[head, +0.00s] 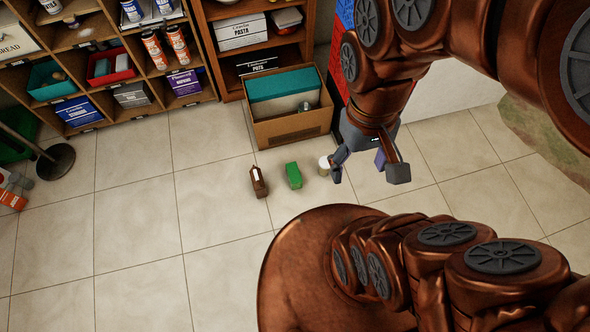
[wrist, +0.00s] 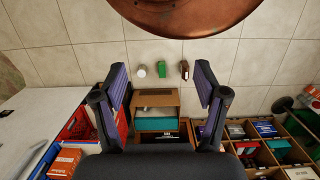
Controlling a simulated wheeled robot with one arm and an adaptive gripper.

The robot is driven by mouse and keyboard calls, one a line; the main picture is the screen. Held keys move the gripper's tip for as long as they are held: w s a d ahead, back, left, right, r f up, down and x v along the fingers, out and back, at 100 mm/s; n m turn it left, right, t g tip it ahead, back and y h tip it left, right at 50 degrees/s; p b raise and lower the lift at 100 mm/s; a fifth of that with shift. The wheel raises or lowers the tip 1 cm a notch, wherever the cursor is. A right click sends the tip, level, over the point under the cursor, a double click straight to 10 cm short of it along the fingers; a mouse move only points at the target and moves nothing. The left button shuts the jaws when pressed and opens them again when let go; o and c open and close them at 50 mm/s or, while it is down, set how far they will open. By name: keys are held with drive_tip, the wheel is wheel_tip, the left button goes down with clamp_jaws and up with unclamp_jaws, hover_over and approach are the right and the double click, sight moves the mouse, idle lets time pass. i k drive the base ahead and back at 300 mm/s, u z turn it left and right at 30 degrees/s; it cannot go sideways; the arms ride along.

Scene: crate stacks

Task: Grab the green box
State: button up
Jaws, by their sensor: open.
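The green box (head: 293,175) stands on the tiled floor in the head view, between a brown bottle-like item and a white-lidded jar. It also shows in the wrist view (wrist: 162,71), small and between the two fingers but well beyond them. My gripper (head: 370,173) is open and empty, to the right of the box in the head view and apart from it. Its two fingers with purple pads stand wide apart in the wrist view (wrist: 160,98).
A brown item (head: 259,182) stands left of the green box and a jar (head: 325,165) right of it. A cardboard carton (head: 291,128) sits behind them. Wooden shelves (head: 128,42) with goods line the back. The tiled floor at front left is clear.

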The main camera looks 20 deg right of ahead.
sight(294, 178)
drive_tip(key=u, duration=2.1)
drive_tip(key=i, duration=1.85)
drive_tip(key=z, duration=3.15)
